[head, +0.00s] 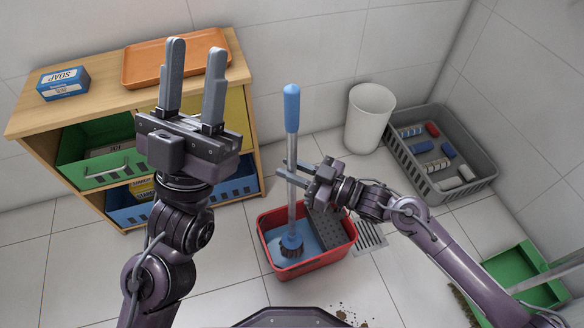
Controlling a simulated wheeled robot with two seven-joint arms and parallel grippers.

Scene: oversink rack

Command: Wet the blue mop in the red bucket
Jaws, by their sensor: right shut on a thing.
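The blue mop (291,110) stands nearly upright, with a blue grip at the top of a grey shaft. Its head, blue above with dark strands below, is inside the red bucket (312,265), down at the light blue water. I cannot tell how deep the strands sit. The bucket stands on the tiled floor and has a dark perforated wringer on its right side. My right gripper (291,172) is shut on the mop's shaft above the bucket. My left gripper (193,78) is raised, open and empty, left of the mop.
A wooden cabinet (98,98) at the left carries a blue soap box (63,84) and an orange tray (176,60). A white bin (369,117) and a grey crate (478,150) stand behind right. A floor drain (370,238) lies beside the bucket. Dirt (350,316) lies in front.

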